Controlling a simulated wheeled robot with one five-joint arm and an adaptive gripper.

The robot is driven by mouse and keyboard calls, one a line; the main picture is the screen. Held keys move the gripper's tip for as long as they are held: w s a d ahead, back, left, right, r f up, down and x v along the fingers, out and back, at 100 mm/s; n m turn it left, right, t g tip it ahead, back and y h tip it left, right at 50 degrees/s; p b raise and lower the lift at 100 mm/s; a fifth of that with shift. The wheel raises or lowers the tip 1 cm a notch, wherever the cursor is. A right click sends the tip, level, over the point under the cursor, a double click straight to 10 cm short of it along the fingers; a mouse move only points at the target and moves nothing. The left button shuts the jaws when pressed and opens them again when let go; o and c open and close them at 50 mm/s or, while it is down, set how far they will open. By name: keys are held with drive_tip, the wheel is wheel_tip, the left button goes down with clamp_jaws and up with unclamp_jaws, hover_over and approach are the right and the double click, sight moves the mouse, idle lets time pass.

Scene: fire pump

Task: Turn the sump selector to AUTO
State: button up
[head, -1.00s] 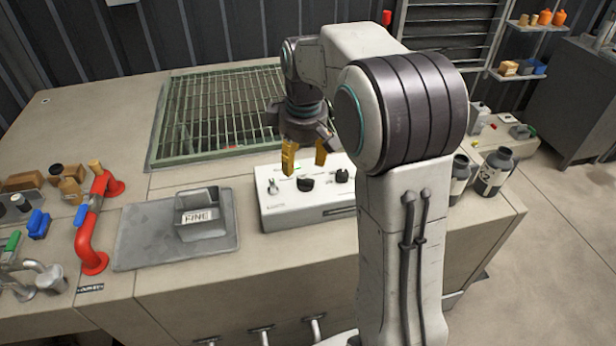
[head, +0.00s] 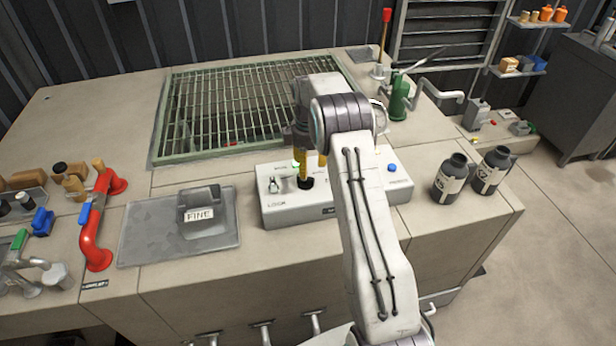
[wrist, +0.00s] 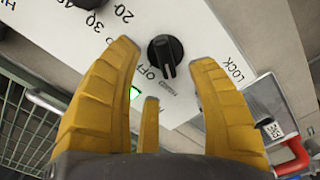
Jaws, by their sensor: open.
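The selector is a black knob (wrist: 165,52) on the white top of a control box (head: 375,206). It also shows in the head view (head: 305,184) just under my fingertips. OFF is printed beside it in the wrist view; its ridge points toward the fingers' side, and I see no AUTO label. My gripper (head: 307,172) has yellow fingers and points down over the knob. In the wrist view my gripper (wrist: 164,58) is open, with one finger on each side of the knob and a third below. I cannot tell whether they touch it.
A small LOCK switch (head: 273,185) stands left of the knob, and a blue button (head: 392,167) is at the box's right end. A green light (wrist: 134,93) glows near the knob. A grating (head: 230,105) lies behind.

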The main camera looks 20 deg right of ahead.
sight(308, 177)
drive_tip(key=shift+f+p, duration=0.5)
drive_tip(key=shift+f, duration=2.25)
clamp_jaws()
